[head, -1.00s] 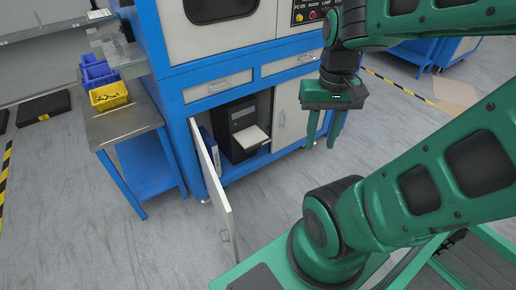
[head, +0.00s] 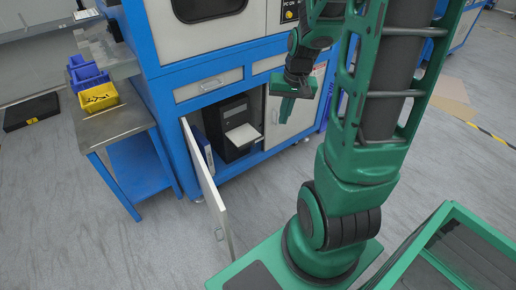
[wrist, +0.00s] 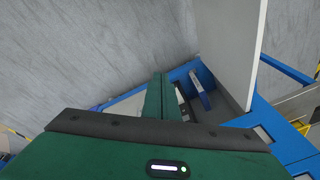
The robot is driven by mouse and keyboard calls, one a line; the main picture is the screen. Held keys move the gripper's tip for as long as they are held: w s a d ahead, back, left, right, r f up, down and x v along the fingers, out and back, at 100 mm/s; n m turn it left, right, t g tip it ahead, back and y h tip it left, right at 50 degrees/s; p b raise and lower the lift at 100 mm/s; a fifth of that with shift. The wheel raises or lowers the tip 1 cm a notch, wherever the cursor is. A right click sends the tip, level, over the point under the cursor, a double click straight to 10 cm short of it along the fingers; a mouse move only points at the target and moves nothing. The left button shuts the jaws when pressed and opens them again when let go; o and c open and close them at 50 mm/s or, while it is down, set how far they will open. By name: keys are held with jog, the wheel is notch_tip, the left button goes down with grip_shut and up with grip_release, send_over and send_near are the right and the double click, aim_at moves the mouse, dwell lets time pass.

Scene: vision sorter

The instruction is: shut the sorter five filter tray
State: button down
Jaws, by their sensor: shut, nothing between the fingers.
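The filter tray (head: 243,134) is a flat white tray sticking out of the front of a black box (head: 235,112) inside the open lower cabinet. My gripper (head: 286,116) is shut and empty. In the head view it appears to the right of the tray, in front of the cabinet's right door, apart from the tray. In the wrist view my gripper's fingers (wrist: 161,78) lie together and point toward the cabinet. They hide most of the box there, and I cannot make out the tray clearly.
The left cabinet door (head: 210,190) stands open toward me; it also shows in the wrist view (wrist: 228,45). A blue binder (head: 203,150) stands beside the box. A side table (head: 118,122) with blue and yellow bins is at left. The floor before the cabinet is clear.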

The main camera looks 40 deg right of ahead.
jog(key=w+d+f+m+t, duration=0.2)
jog(key=w+d+f+m, duration=0.25)
jog(key=f, duration=0.75)
jog(key=w+d+f+m+t, duration=0.3)
jog(key=w+f, duration=0.3)
jog(key=f, duration=0.6)
jog(key=w+d+f+m+t, duration=0.25)
jog(key=w+f, duration=0.35)
jog(key=f, duration=0.6)
jog(key=w+r+x, duration=0.1)
jog(key=x, duration=1.1)
jog(key=shift+w+d+m, duration=0.4)
jog(key=shift+w, duration=0.1)
jog(key=shift+r, duration=0.1)
